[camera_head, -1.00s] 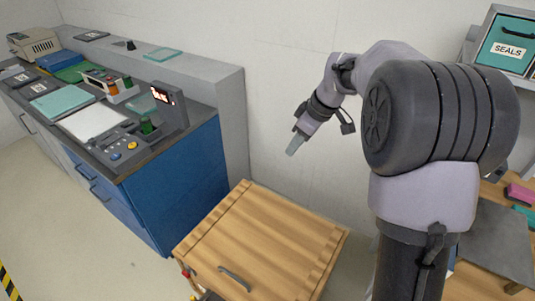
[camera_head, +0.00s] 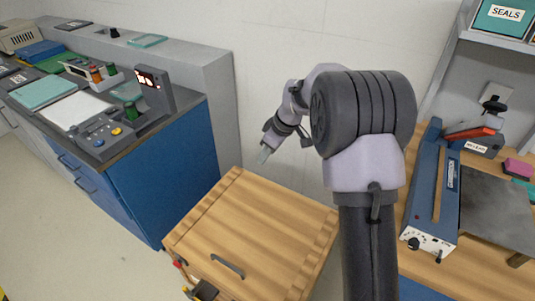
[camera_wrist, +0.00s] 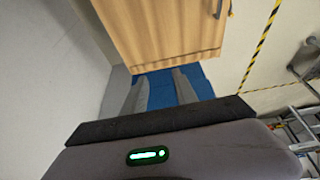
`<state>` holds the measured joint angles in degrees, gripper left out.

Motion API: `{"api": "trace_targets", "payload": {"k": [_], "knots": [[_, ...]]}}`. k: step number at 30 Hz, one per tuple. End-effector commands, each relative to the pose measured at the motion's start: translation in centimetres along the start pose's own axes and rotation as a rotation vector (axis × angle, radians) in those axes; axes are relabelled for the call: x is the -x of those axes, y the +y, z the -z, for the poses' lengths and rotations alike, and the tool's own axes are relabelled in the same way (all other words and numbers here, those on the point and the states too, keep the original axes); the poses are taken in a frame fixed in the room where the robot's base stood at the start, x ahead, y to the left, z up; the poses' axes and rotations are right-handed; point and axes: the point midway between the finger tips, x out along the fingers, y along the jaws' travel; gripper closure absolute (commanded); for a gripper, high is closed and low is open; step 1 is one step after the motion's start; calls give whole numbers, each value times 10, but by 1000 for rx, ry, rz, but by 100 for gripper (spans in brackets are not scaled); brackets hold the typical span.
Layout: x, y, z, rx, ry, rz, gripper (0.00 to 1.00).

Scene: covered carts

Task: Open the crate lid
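The wooden crate lid (camera_head: 262,222) is a flat, slatted light-wood panel, lying closed at the lower middle of the head view. A dark bar handle (camera_head: 228,266) is on its near left part. The lid (camera_wrist: 160,30) and handle (camera_wrist: 217,9) also show at the top of the wrist view. My gripper (camera_head: 264,154) is above the lid's far edge, near the wall, and well away from the handle. In the wrist view its two grey fingers (camera_wrist: 156,80) are apart with nothing between them. The inside of the crate is hidden.
A blue cabinet (camera_head: 165,170) with instruments on top stands left of the crate. A wooden bench (camera_head: 465,260) with a blue sealing device (camera_head: 425,190) is at the right. A white wall is behind. Open floor (camera_head: 70,235) lies at the front left.

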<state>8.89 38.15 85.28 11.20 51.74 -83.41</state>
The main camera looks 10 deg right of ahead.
Motion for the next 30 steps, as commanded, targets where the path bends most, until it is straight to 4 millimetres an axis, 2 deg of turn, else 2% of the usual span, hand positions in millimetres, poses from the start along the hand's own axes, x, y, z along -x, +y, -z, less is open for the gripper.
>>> {"api": "trace_targets", "payload": {"k": [1, 6, 30], "knots": [[0, 0, 0, 0, 0, 0, 66], [0, 0, 0, 0, 0, 0, 99], [0, 0, 0, 0, 0, 0, 100]]}}
